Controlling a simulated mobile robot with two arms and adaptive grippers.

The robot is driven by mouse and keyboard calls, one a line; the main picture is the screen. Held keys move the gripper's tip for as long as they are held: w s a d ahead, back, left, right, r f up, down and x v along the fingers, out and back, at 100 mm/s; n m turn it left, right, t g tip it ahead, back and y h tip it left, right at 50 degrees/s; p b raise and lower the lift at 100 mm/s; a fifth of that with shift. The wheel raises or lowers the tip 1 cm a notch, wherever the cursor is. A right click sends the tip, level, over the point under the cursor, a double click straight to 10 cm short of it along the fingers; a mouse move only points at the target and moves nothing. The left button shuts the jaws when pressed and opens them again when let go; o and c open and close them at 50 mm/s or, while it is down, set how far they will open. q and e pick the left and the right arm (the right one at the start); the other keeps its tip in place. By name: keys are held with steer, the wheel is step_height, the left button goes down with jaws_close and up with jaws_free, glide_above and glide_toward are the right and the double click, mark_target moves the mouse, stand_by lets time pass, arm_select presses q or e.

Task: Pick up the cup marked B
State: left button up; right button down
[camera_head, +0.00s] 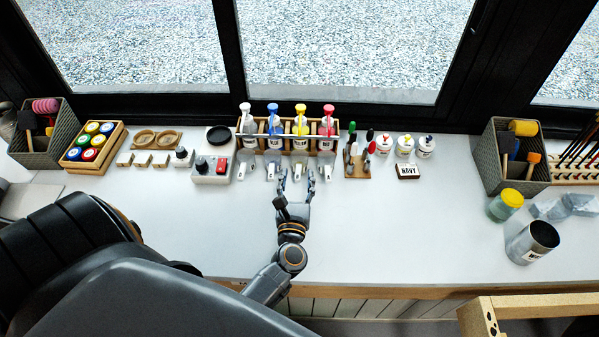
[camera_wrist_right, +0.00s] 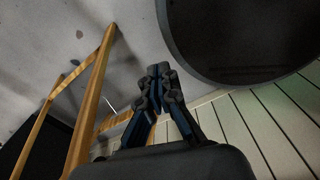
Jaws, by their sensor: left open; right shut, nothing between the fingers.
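Several small white cups stand in a row in front of the pump-bottle rack: a far-left cup (camera_head: 246,169), a second cup (camera_head: 272,168), a third cup (camera_head: 298,169) and a far-right cup (camera_head: 325,171). Their markings are too small to read, so I cannot tell which is B. My left gripper (camera_head: 296,176) is open, its fingers pointing at the rack. Its fingertips are around or just in front of the third cup; I cannot tell whether they touch it. My right gripper (camera_wrist_right: 159,72) is shut and empty, away from the table.
The wooden rack (camera_head: 285,133) holds white bottles with coloured pumps. A grey-red device (camera_head: 211,169) is left, a marker stand (camera_head: 357,164) and NAVY block (camera_head: 408,171) right. A metal can (camera_head: 532,242) stands farther right. The front white tabletop (camera_head: 400,230) is clear.

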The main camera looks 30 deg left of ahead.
mark_target(299, 165)
arm_select(q)
step_height(299, 165, down, 3)
steer(key=shift+w+r+b, duration=0.15)
steer(key=shift+r+b, duration=0.05)
steer(key=shift+b, duration=0.25)
steer(key=shift+w+a+r+p, duration=0.35)
steer(key=shift+w+r+p, duration=0.05)
steer(key=shift+w+r, duration=0.05)
steer(key=x, duration=0.5)
steer(key=shift+w+a+f, duration=0.1)
steer(key=shift+w+f, duration=0.05)
steer(key=shift+w, duration=0.1)
steer(key=shift+w+a, duration=0.2)
steer(key=shift+w, duration=0.15)
steer(key=c, duration=0.7)
steer(key=shift+c, duration=0.2)
arm_select(e)
steer(key=w, duration=0.1)
steer(key=w+a, duration=0.1)
steer(key=w+f, duration=0.1)
steer(key=shift+w+a, duration=0.2)
steer(key=shift+w, duration=0.05)
steer(key=shift+r, duration=0.1)
